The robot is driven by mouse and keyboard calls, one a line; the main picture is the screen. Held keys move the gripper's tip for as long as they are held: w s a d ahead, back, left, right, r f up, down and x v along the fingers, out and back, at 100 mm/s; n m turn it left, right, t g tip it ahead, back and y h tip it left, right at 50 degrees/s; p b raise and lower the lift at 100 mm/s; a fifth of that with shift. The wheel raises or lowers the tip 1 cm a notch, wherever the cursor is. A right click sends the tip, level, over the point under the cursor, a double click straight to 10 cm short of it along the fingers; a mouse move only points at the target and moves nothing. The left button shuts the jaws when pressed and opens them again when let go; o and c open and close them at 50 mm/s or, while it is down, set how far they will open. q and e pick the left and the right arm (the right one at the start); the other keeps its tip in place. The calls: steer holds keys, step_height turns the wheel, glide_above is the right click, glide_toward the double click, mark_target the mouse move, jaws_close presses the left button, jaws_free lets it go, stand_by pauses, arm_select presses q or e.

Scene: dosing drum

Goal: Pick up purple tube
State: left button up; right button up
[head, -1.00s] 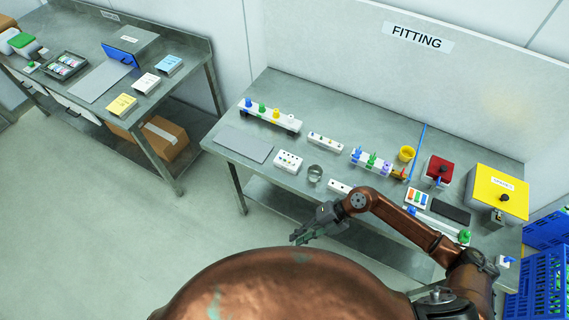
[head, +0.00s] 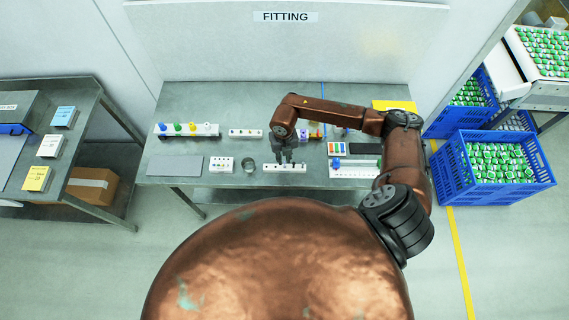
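A small purple item (head: 303,134), which may be the purple tube, shows at the back of the bench, partly hidden behind my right arm. My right gripper (head: 287,159) points down over a white block with holes (head: 285,168) near the front edge of the bench. It is in front of the purple item and apart from it. The fingers are dark and small, so I cannot tell whether they are open or shut. I see nothing clearly held. My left gripper is not in view.
On the bench are a rack with coloured caps (head: 187,130), a white strip (head: 245,133), a white block (head: 221,164), a metal cup (head: 249,165) and a grey mat (head: 175,166). Blue crates (head: 494,182) stand at the right. My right arm hides the back right part.

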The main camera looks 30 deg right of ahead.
steer(key=shift+s+f+p, duration=0.15)
steer(key=shift+f+p, duration=0.5)
steer(key=shift+f, duration=1.55)
jaws_close()
steer(key=shift+r, duration=0.15)
